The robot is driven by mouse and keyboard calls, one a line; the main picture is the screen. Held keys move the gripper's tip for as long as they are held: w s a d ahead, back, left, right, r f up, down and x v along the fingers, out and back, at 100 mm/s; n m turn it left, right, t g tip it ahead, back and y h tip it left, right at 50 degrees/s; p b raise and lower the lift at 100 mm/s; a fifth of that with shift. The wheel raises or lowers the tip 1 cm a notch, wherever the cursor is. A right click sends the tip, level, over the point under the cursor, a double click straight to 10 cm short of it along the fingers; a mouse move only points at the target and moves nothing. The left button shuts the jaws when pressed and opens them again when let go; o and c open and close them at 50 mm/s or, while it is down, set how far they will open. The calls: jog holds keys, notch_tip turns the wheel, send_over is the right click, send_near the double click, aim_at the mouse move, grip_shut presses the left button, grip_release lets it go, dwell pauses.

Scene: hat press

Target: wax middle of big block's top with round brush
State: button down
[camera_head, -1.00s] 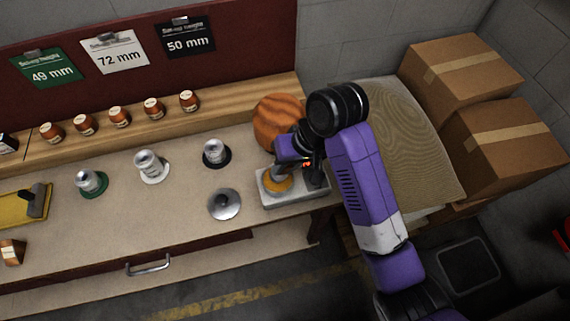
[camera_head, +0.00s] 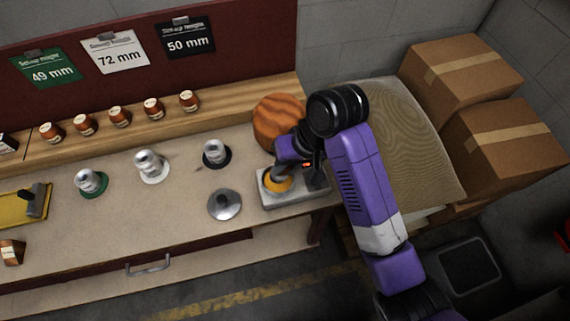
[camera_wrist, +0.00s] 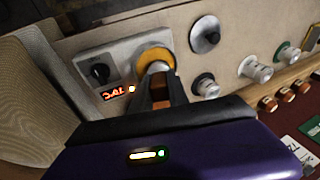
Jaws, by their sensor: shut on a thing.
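The big block (camera_head: 275,118) is a rounded, striped orange-brown wooden form at the back right of the bench. My gripper (camera_wrist: 160,84) is shut on a grey round handle (camera_wrist: 157,68), apparently the round brush. In the head view my gripper (camera_head: 288,161) is in front of the block, over a grey box-shaped warmer (camera_head: 291,200). The handle stands over the warmer's yellow round opening (camera_wrist: 145,58). The brush's lower end is hidden, so I cannot tell how deep it sits. In the wrist view the warmer (camera_wrist: 116,55) shows a black knob and a lit red display.
A silver lid-like disc (camera_head: 224,204) lies left of the warmer. Several metal pieces on coloured bases, such as the black-based one (camera_head: 215,153), stand farther left. Small jars (camera_head: 153,108) line the wooden shelf. Cardboard boxes (camera_head: 460,68) are stacked at the right.

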jog(key=shift+f, duration=0.55)
dwell(0.4)
jog(key=shift+f, duration=0.15)
dwell(2.1)
jog(key=shift+p, duration=0.4)
notch_tip(320, 180, up, 5)
jog(key=p, duration=0.5)
jog(key=shift+r, duration=1.15)
